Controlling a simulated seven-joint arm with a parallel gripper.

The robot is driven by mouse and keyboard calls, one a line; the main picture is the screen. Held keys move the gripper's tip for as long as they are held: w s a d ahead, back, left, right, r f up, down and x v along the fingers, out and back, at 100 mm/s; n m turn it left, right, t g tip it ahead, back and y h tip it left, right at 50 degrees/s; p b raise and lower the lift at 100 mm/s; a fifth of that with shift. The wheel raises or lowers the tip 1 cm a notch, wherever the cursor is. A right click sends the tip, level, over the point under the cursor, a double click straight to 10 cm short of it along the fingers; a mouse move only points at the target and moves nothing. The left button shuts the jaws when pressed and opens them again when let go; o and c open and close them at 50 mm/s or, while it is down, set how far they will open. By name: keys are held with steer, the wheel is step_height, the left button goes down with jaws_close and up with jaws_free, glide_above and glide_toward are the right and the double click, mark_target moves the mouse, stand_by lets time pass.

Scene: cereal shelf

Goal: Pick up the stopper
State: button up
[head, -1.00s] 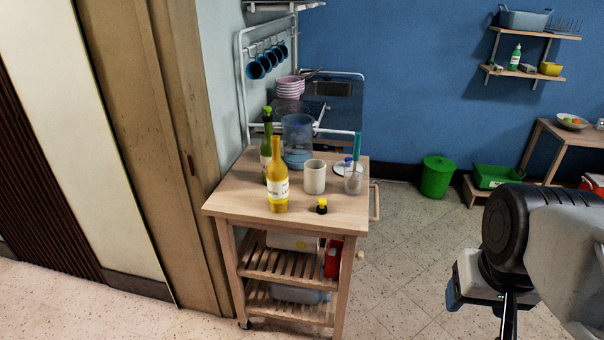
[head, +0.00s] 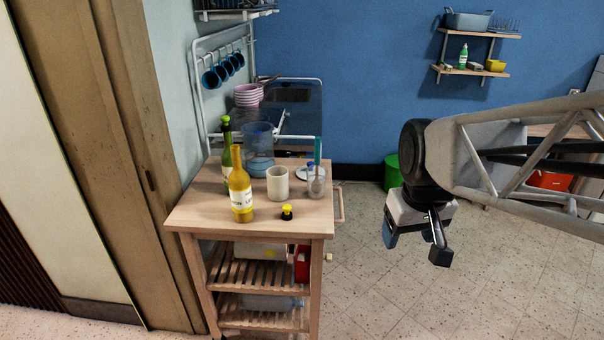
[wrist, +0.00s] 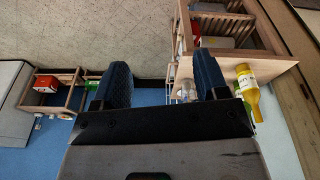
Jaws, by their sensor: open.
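The stopper (head: 287,212), small with a yellow top and black lower part, stands near the front right of the wooden cart's top (head: 262,226). A yellow bottle (head: 240,188) stands to its left, and a beige cup (head: 277,184) is behind it. My gripper (head: 414,246) is open and empty, in the air over the floor to the right of the cart. In the wrist view, my two blue-padded fingers (wrist: 162,85) are spread apart. The yellow bottle also shows there (wrist: 247,88), but I cannot make out the stopper.
A green bottle (head: 226,150), a clear pitcher (head: 258,145) and a glass (head: 316,180) with a teal item share the cart top. Blue mugs (head: 223,70) hang behind. A green bin (head: 393,170) stands by the blue wall. The floor between cart and gripper is clear.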

steer(key=w+a+n, duration=0.3)
steer(key=w+a, duration=0.1)
steer(key=w, duration=0.7)
steer(key=n+g, duration=0.2)
steer(key=n, duration=0.6)
glide_above(287, 206)
steer(key=f, duration=1.9)
steer(key=shift+s+f, duration=0.2)
steer(key=shift+f, duration=0.15)
steer(key=shift+w+a+f, duration=0.2)
steer(key=shift+a+f, duration=0.05)
steer(key=shift+f, duration=0.05)
steer(key=shift+f, duration=1.3)
steer(key=shift+d+f, duration=0.2)
steer(key=shift+f, duration=2.4)
